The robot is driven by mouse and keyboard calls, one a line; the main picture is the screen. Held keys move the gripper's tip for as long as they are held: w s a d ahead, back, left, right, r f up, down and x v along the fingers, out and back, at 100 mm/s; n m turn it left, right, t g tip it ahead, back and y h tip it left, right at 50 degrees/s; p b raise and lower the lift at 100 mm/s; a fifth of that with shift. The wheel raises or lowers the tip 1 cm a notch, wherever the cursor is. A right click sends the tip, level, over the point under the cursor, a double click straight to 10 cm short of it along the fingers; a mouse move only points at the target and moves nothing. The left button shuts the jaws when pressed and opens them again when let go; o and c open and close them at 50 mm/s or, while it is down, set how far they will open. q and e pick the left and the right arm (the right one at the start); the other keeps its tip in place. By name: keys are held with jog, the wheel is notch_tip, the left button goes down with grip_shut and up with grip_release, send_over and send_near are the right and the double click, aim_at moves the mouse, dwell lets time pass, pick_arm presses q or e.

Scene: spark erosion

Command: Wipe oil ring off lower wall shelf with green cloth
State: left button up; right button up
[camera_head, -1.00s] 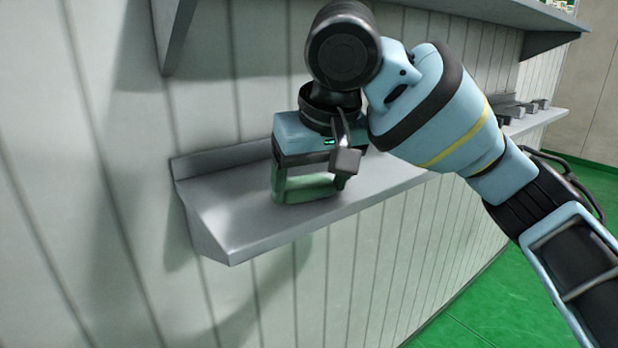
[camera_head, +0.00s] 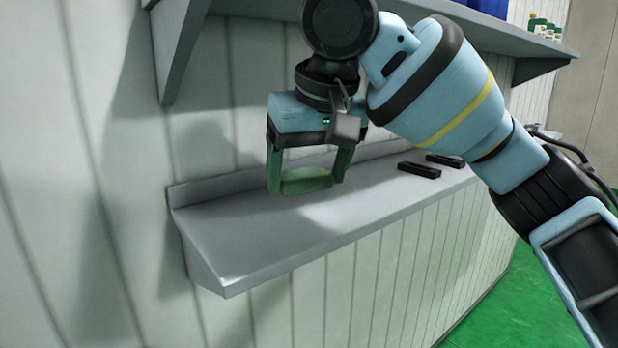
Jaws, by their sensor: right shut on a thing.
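The lower wall shelf (camera_head: 250,240) is a grey metal ledge with a raised back edge, running along the panelled wall from left centre toward the right. My right gripper (camera_head: 306,180) points down over its left part. It is shut on the green cloth (camera_head: 305,183), which shows as a green band between the fingers. The cloth appears slightly above the shelf top, though I cannot tell the gap exactly. No oil ring shows on the visible shelf top; the part behind the gripper and arm is hidden. My left gripper is not in view.
Two black bars (camera_head: 419,169) lie on the lower shelf toward the right. An upper shelf (camera_head: 480,38) with brackets overhangs above, carrying blue containers (camera_head: 490,6) and small bottles (camera_head: 541,26). The shelf's left end is clear. Green floor (camera_head: 500,310) lies below right.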

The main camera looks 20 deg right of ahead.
jog(key=shift+r, duration=1.55)
jog(key=shift+s+f, duration=0.1)
jog(key=shift+f, duration=0.05)
